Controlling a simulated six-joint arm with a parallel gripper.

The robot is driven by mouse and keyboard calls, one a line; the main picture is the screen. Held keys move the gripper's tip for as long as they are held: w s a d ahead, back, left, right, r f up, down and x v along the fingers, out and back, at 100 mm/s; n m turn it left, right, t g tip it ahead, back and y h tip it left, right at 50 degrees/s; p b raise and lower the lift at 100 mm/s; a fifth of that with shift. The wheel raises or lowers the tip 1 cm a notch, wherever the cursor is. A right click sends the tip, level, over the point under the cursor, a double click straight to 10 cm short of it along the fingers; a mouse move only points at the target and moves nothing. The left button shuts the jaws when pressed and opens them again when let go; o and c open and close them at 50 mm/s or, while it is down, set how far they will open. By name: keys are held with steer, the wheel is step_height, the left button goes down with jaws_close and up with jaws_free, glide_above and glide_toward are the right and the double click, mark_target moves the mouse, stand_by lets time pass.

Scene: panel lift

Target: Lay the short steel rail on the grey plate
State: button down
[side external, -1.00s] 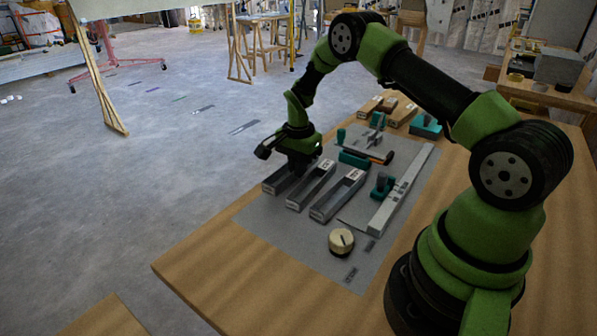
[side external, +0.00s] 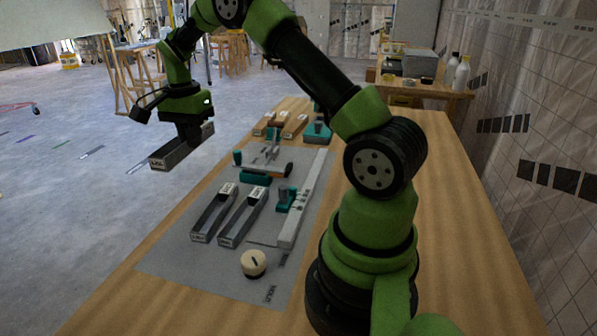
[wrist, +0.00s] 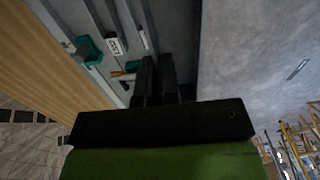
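A steel rail (side external: 175,154) with a pale labelled end is held in my gripper (side external: 190,138), raised off the table and out over its left edge in the side view. My gripper is shut on it. In the wrist view the dark fingers (wrist: 159,68) show, but their hold on the rail is unclear. Two more steel channel rails, a left one (side external: 212,214) and a right one (side external: 242,220), lie side by side on a flat grey sheet (side external: 190,256), which looks like the grey plate. I cannot tell from the frames which rail is the shortest.
A round cream knob-like piece (side external: 253,263) sits near the sheet's front. A long pale bar (side external: 305,200) and a teal clamp (side external: 285,198) lie to the right. Teal-handled tools (side external: 262,168) and wooden blocks (side external: 293,126) are behind. The sheet's front left is clear.

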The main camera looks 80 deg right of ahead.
steer(key=s+d, duration=0.3)
steer(key=d, duration=0.3)
steer(key=s+d, duration=0.3)
steer(key=d, duration=0.4)
glide_above(310, 166)
step_height(310, 166, down, 15)
steer(key=shift+w+f, duration=0.1)
steer(key=c, duration=1.4)
jaws_free()
steer(key=shift+f, duration=0.1)
steer(key=shift+o, duration=0.2)
